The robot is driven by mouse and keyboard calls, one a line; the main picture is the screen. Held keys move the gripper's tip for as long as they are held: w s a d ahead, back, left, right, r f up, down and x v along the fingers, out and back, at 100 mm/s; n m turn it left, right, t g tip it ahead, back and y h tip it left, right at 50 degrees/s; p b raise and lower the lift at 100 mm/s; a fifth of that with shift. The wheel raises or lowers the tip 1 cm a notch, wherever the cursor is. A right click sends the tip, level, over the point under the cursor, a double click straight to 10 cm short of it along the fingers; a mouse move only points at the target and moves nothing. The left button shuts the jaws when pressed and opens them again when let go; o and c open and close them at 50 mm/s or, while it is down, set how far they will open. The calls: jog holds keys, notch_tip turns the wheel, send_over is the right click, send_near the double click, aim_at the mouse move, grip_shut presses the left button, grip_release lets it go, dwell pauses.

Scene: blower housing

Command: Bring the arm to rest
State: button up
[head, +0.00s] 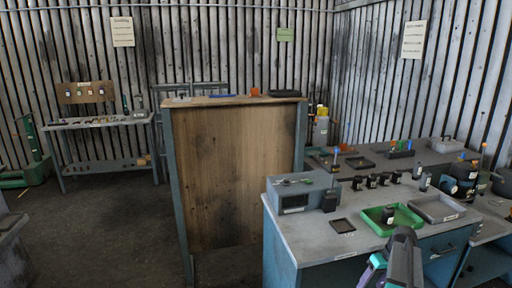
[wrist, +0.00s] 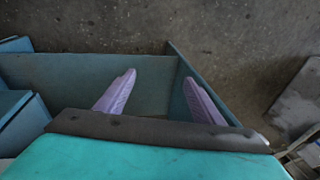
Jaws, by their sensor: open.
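My gripper shows in the wrist view (wrist: 160,97) with its two purple fingers spread apart and nothing between them. Beneath the fingers lie a blue-green panel (wrist: 90,75) and the dark floor. In the head view my arm rises at the bottom right, in front of the workbench (head: 310,235); the fingertips cannot be made out there. A green tray (head: 374,216) with a small black part (head: 388,215) in it lies on the bench just beyond the arm.
A grey tray (head: 437,208), a grey box (head: 300,193) and several black parts stand on the bench. A tall wooden-sided cabinet (head: 225,170) stands left of it. A shelf table (head: 100,122) is at the back left. The floor (head: 95,235) at left is open.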

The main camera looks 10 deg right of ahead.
jog(key=s+a+f+g, duration=0.2)
jog(key=s+a+f, duration=0.1)
jog(key=a+f, duration=0.85)
jog(key=s+a+f+g, duration=0.2)
jog(key=a+f, duration=0.6)
jog(key=a, duration=0.7)
jog(key=s+a+f+g+h+b, duration=0.1)
jog(key=s+a+f, duration=0.5)
jog(key=s, duration=0.5)
jog(key=s+a+f+g+h+b, duration=0.1)
jog(key=s+a+f+g, duration=0.1)
jog(key=s+a+f, duration=0.4)
jog(key=s+a, duration=0.4)
jog(key=s, duration=0.1)
jog(key=shift+a+f+n, duration=0.15)
jog(key=shift+a+n, duration=0.1)
jog(key=shift+n, duration=0.15)
jog(key=shift+s, duration=0.1)
